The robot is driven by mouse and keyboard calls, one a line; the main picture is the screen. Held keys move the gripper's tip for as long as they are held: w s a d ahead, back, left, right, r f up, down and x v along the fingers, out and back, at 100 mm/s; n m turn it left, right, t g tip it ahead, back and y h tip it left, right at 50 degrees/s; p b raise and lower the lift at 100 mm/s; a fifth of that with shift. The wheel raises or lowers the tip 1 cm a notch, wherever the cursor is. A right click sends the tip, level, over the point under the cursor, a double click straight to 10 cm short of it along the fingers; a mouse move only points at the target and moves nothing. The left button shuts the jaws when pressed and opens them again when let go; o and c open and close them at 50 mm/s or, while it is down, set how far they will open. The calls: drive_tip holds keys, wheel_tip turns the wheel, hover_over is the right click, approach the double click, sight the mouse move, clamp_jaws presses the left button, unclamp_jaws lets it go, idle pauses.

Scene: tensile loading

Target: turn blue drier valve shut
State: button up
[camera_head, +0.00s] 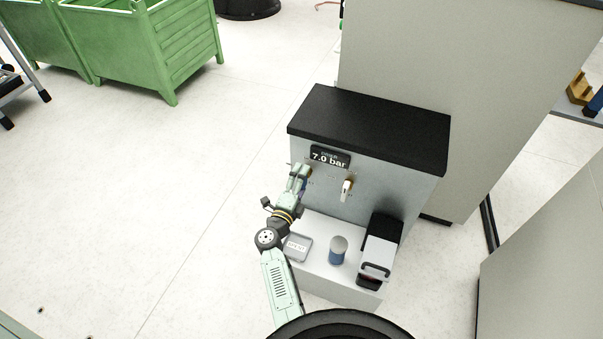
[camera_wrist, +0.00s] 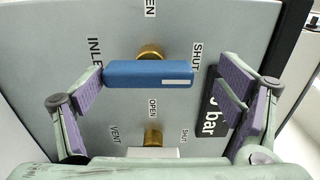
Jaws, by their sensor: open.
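The blue valve handle (camera_wrist: 148,74) is a bar on a brass stem (camera_wrist: 151,52) on the grey panel of the drier (camera_head: 385,160). In the wrist view it lies crosswise, one end towards the INLET label (camera_wrist: 95,58) and the other towards the SHUT label (camera_wrist: 197,57). An OPEN label (camera_wrist: 150,8) is above it. My gripper (camera_wrist: 160,84) is open, with one finger beyond each end of the bar; contact is not clear. In the head view my gripper (camera_head: 298,176) is at the panel's left and mostly hides the blue handle.
A second valve with a white handle (camera_head: 346,188) is close by, labelled VENT. A display (camera_head: 329,158) reads 7.0 bar. On the ledge below are a flat grey item (camera_head: 298,247), a blue can (camera_head: 338,252) and a black-and-white device (camera_head: 377,258).

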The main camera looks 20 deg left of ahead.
wheel_tip(320, 180, up, 10)
drive_tip(key=shift+w+f, duration=0.1)
drive_tip(key=s+a+f+p, duration=0.1)
drive_tip(key=s+p, duration=0.2)
drive_tip(key=s, duration=1)
drive_tip(key=shift+f+p, duration=0.15)
drive_tip(key=shift+p, duration=0.25)
idle(0.7)
drive_tip(key=shift+s+p, duration=0.1)
drive_tip(key=shift+p, duration=0.2)
idle(0.4)
